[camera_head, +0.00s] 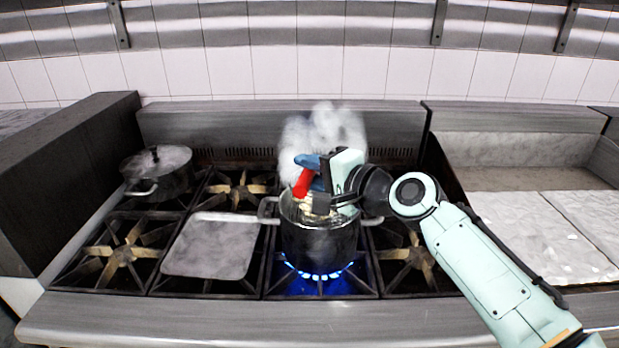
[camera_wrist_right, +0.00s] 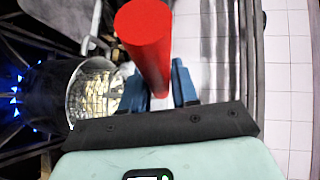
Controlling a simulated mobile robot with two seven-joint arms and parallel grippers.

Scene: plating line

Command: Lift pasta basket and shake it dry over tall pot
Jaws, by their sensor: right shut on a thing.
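The tall pot (camera_head: 318,243) stands on a lit burner with blue flames under it, and steam rises behind it. The pasta basket's red handle (camera_head: 302,184) stands up over the pot's mouth. My right gripper (camera_head: 316,176) is shut on this handle, its blue fingers around it; the red handle (camera_wrist_right: 147,45) also fills the upper middle of the right wrist view. Pale pasta (camera_wrist_right: 93,93) shows inside the pot's round rim in that view. My gripper hides much of the basket, so I cannot tell how far it is raised. My left gripper is out of view.
A lidded pot (camera_head: 160,178) stands on the back left burner. A flat grey tray (camera_head: 211,246) lies left of the tall pot. The tall pot's side handles (camera_head: 268,211) stick out. A back panel (camera_head: 210,125) rises behind the stove, and pale counter surfaces (camera_head: 545,230) lie right.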

